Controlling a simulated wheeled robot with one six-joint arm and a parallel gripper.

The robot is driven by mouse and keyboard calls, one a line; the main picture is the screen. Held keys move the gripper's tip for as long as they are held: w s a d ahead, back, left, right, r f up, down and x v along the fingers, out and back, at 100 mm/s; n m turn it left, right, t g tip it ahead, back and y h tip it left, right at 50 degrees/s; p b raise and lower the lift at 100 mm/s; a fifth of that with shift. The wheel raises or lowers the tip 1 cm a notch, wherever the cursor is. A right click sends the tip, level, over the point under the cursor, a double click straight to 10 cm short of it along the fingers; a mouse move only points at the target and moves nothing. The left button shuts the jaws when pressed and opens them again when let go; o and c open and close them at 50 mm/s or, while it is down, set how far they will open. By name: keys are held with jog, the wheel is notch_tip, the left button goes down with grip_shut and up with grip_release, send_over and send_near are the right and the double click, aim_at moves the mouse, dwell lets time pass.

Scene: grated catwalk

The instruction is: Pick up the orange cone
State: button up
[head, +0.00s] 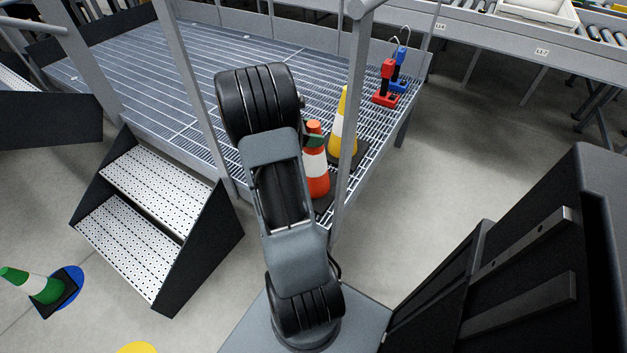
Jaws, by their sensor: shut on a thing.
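The orange cone (316,174), with a white band and a dark base, is upright near the right front edge of the grated catwalk (190,100). My arm hides its left side and a grey post stands close to its right. My gripper (311,136) is mostly hidden behind my arm; a small dark part shows at the upper part of the cone, shut on it. I cannot tell whether the cone's base touches the grating.
A yellow cone (343,118) stands just behind, partly behind the grey post (354,100). Red (386,85) and blue (399,68) objects sit at the far corner. Steps (155,190) and a green cone (42,288) are at left. A conveyor (500,32) runs behind.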

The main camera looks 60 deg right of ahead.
grip_shut()
jog(key=shift+r, duration=0.15)
dwell(0.4)
